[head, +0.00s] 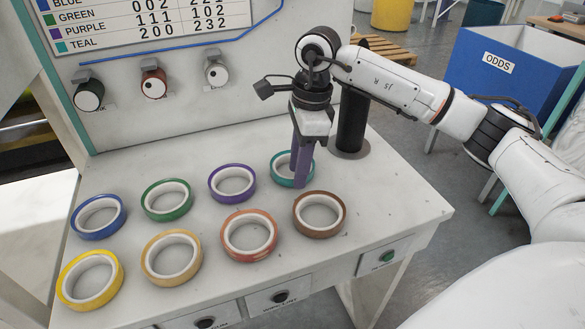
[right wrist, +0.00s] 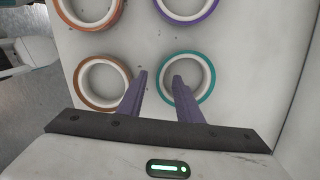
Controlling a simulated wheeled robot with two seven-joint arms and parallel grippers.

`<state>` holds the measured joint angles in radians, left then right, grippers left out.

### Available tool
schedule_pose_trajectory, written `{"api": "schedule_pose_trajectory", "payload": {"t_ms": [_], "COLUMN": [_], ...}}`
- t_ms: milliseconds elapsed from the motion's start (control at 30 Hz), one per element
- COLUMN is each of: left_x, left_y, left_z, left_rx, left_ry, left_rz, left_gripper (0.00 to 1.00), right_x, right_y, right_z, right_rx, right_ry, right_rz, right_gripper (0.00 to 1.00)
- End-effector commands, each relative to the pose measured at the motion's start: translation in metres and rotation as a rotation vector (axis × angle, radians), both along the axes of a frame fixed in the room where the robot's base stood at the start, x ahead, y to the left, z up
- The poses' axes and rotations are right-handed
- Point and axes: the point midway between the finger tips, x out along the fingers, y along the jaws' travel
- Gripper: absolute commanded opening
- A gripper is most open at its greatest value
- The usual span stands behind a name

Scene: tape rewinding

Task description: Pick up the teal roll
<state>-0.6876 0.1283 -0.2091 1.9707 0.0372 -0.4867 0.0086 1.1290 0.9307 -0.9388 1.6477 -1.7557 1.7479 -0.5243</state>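The teal roll (head: 276,176) lies flat on the white table at the right end of the back row. It also shows in the right wrist view (right wrist: 211,78), at the lower right of the rolls there. My right gripper (head: 299,184) points down at it, its purple fingers hiding part of the ring in the head view. In the right wrist view the fingers (right wrist: 160,76) are apart with nothing clamped. One tip appears over the roll's hole and the other outside its left rim. Whether they touch it I cannot tell. My left gripper is not in view.
Purple (head: 214,193), green (head: 147,206) and blue (head: 76,231) rolls share the back row. Brown (head: 341,222), orange (head: 228,248), tan (head: 150,270) and yellow (head: 67,291) rolls lie in front. A dark post (head: 351,125) stands right of the gripper.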

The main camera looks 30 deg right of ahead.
Motion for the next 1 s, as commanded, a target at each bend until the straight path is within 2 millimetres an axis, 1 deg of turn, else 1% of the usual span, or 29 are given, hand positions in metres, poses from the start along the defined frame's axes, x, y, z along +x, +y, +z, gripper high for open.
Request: {"api": "schedule_pose_trajectory", "payload": {"t_ms": [33,100,367,567,867,1000], "left_x": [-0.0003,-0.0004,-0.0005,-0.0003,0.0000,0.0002], "left_y": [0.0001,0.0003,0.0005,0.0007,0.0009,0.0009], "left_z": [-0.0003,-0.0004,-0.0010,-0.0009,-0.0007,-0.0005], "left_rx": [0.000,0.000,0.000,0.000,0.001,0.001], "left_ry": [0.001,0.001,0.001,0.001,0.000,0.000], "left_rz": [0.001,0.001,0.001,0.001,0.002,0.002], "left_gripper": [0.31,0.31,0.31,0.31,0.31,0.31], "right_x": [-0.0001,0.0006,0.0010,0.0011,0.0012,0.0019], "right_y": [0.0012,0.0021,0.0025,0.0026,0.0026,0.0027], "right_z": [-0.0070,-0.0122,-0.0149,-0.0147,-0.0143,-0.0068], "right_rx": [0.000,0.001,0.002,0.002,0.001,0.001], "right_ry": [0.002,0.000,-0.001,-0.001,-0.002,-0.004], "right_rz": [0.001,0.001,0.001,0.001,0.001,0.001], "right_gripper": [0.32,0.32,0.32,0.00,0.00,0.00]}}
